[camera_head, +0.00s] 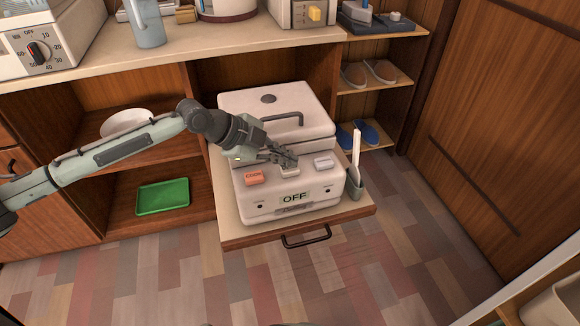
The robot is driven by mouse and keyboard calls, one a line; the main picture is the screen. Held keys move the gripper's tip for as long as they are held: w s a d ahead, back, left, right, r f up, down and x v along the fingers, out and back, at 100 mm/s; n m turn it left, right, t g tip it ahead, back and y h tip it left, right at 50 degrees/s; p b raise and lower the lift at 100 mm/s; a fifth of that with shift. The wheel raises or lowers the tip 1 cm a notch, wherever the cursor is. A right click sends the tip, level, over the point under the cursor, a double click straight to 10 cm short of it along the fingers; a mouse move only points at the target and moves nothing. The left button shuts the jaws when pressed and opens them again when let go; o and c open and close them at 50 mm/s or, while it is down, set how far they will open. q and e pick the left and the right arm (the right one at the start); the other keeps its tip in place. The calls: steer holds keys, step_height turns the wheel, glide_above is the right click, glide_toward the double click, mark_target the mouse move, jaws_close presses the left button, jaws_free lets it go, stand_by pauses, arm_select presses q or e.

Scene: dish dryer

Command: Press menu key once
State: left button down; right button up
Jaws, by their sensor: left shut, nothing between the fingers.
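The white dish dryer (273,107) stands on a pulled-out shelf, its lid down. Its front panel has an orange key (254,177) at the left, a pale key (290,171) in the middle and a light grey key (323,162) at the right. The display (294,198) reads OFF. I cannot read which key is the menu key. My left gripper (291,162) is shut and empty, its fingertips at the middle key and partly covering it. I cannot tell if they touch it. My right gripper is not in view.
The lid handle (283,120) rises just behind my left gripper. A grey holder (355,183) with an upright white item stands at the dryer's right. The pull-out shelf (240,232) has little free room. A counter (190,48) runs behind.

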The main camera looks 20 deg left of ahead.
mark_target(286, 169)
arm_select(q)
steer(key=shift+f+b, duration=0.4)
steer(key=shift+f, duration=0.5)
stand_by(0.8)
steer(key=shift+r, duration=0.15)
stand_by(0.3)
steer(key=shift+r+p, duration=1.15)
steer(key=shift+r, duration=0.05)
step_height(286, 169, up, 5)
steer(key=p, duration=0.4)
stand_by(0.4)
